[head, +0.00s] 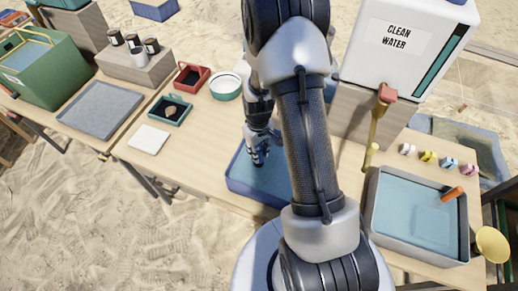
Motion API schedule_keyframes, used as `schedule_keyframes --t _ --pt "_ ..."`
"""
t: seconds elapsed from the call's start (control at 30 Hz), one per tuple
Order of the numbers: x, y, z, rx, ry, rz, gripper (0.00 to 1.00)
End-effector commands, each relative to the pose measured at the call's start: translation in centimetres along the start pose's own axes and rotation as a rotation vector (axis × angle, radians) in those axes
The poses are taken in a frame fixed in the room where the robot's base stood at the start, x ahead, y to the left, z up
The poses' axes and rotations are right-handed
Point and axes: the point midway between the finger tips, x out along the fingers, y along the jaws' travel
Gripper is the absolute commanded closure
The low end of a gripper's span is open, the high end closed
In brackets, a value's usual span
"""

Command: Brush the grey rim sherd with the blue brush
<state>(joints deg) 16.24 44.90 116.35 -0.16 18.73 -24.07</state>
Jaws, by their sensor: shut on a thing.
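My gripper (258,152) is low over the blue tray (236,186) at the middle of the table, pointing down. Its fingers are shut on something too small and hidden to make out. My own arm covers much of the tray. I cannot pick out the blue brush or the grey rim sherd. A small tan piece (171,111) lies in a dark green tray (156,116) to the left of my gripper.
A red tray (204,71), white bowl (226,84) and white square (149,139) are at left. A grey tray (83,122) stands beyond them. At right are a water basin (372,205) with an orange-handled object (452,194), a tap (379,118) and the water tank (387,60).

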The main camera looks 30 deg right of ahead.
Motion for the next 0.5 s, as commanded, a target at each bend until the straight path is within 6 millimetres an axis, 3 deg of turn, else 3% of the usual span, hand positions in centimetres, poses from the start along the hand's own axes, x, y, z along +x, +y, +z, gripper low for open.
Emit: schedule_keyframes --t 0.5 --pt "0.1 2.0 -1.1 0.0 0.0 0.0 0.99"
